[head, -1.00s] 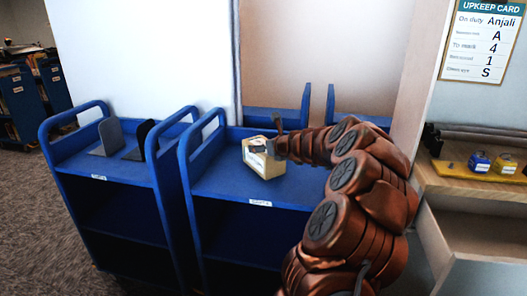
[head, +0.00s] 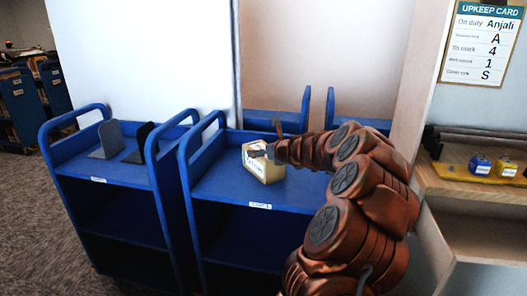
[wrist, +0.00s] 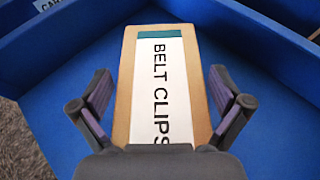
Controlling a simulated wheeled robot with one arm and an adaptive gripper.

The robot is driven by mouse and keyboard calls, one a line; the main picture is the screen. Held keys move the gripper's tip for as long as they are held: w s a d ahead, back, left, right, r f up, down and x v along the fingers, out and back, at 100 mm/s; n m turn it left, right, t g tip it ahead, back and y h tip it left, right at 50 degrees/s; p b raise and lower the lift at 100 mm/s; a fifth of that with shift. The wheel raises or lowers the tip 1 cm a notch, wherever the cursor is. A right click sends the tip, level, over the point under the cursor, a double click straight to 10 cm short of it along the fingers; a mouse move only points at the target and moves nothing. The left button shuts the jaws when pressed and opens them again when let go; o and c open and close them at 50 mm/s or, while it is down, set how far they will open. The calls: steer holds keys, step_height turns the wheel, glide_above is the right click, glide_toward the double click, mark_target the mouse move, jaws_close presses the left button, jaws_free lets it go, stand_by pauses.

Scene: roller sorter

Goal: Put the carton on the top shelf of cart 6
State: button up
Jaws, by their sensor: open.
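The carton (head: 266,170) is a small tan box with a white label. It sits on the blue top shelf of the right-hand front cart (head: 220,180), near the shelf's middle. In the wrist view the carton (wrist: 160,45) shows a label reading "BELT CLIPS" and a teal strip. My gripper (wrist: 160,85) is open, with one finger on each side of the carton and a visible gap to each. In the head view my gripper (head: 268,152) is at the carton's upper side. The cart's small front label (head: 260,205) is too small to read with certainty.
Another blue cart (head: 105,171) stands close on the left, with grey and black bookends on its top. More blue carts show behind. At right, a wooden counter (head: 455,177) holds blue and yellow items. Raised end rails bound the cart shelf.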

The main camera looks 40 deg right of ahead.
steer(key=p+v, duration=0.2)
steer(key=v, duration=1)
